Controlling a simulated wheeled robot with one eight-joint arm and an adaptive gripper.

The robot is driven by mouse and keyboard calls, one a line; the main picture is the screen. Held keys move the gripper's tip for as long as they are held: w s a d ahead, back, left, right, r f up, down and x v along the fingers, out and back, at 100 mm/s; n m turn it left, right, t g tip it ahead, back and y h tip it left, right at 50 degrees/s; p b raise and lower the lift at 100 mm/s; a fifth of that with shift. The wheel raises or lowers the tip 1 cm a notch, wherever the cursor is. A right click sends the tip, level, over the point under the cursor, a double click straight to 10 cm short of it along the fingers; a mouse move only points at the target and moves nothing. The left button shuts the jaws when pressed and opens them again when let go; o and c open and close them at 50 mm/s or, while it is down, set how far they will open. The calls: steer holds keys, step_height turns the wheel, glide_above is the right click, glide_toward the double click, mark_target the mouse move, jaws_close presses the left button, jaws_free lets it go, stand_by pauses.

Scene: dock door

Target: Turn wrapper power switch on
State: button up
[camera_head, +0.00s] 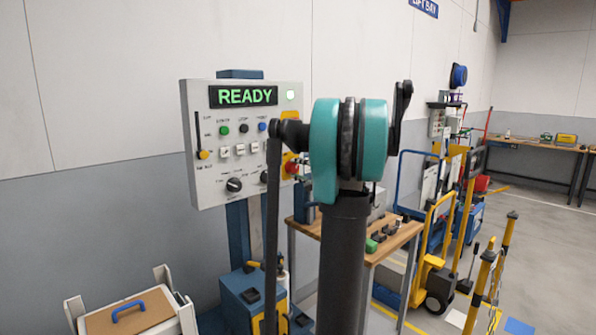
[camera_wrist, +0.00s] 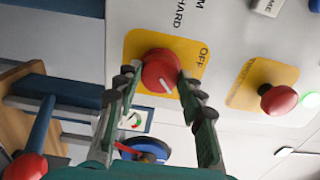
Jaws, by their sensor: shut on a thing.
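The wrapper power switch is a red round knob (camera_wrist: 161,71) on a yellow plate (camera_wrist: 134,43) marked OFF, seen in the wrist view. A white mark on the knob points toward the lower right of that picture. My gripper (camera_wrist: 158,80) has its two green fingers on either side of the knob, shut on it. In the head view the red knob (camera_head: 291,165) shows at the right edge of the grey control panel (camera_head: 215,180), partly behind my arm. The panel display (camera_head: 243,96) reads READY in green. My fingers are hidden there.
A red mushroom button (camera_wrist: 279,99) on a yellow plate sits beside the knob, near a lit green lamp (camera_wrist: 309,101). Other buttons and black dials (camera_head: 234,185) cover the panel. A wooden-topped table (camera_head: 395,238) stands behind my arm.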

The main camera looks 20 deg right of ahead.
steer(key=o, duration=1.2)
steer(key=shift+c, duration=0.2)
steer(key=v, duration=1.2)
